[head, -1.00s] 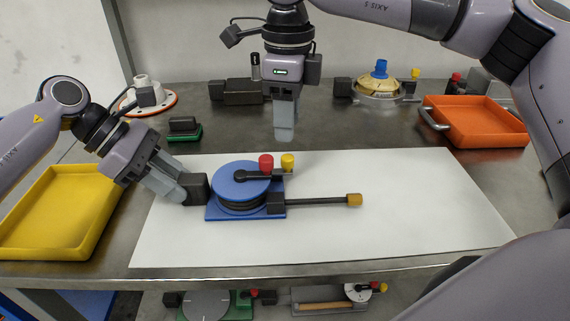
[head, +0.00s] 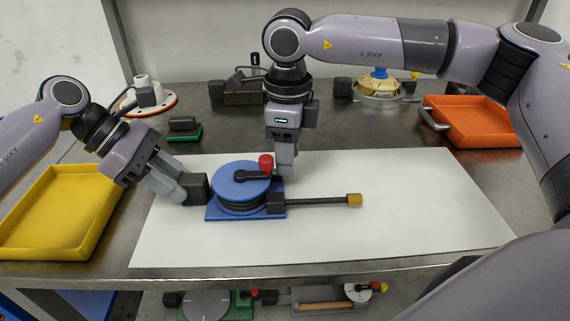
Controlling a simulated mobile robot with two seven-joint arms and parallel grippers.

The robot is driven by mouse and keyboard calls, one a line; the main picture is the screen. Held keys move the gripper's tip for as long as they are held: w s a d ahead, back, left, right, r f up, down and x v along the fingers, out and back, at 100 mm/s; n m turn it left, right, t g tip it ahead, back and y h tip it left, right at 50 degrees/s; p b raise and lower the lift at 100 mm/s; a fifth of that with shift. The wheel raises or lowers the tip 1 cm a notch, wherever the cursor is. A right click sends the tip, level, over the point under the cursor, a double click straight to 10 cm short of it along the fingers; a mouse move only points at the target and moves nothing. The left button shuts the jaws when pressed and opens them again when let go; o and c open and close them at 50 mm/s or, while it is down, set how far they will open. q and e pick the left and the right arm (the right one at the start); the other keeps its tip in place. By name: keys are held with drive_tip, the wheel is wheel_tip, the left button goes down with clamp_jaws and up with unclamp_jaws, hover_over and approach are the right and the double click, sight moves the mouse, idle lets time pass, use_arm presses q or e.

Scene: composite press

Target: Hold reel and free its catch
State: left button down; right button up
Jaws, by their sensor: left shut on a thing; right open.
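The reel (head: 237,189) has a blue round top, a dark wound drum and a blue base plate, and lies on the white mat. A black arm with a red knob (head: 266,163) sits on its top. A dark rod with an amber tip (head: 354,200) sticks out to the right. My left gripper (head: 181,193) is shut on the dark block (head: 196,188) at the reel's left side. My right gripper (head: 285,163) is open and points down right beside the red knob, over the reel's right rear.
The white mat (head: 420,205) is clear to the right. A yellow tray (head: 50,215) stands at left, an orange tray (head: 480,122) at back right. A green-based block (head: 184,129) and other fixtures stand along the back. More devices lie on a shelf below.

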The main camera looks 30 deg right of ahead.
clamp_jaws()
drive_tip(key=shift+d, duration=0.15)
drive_tip(key=shift+s+d, duration=0.25)
drive_tip(key=shift+d, duration=0.25)
drive_tip(key=shift+s+d, duration=0.2)
drive_tip(key=shift+d, duration=0.2)
drive_tip(key=shift+o, duration=1.2)
unclamp_jaws()
drive_tip(key=shift+r, duration=0.1)
wheel_tip(320, 180, up, 12)
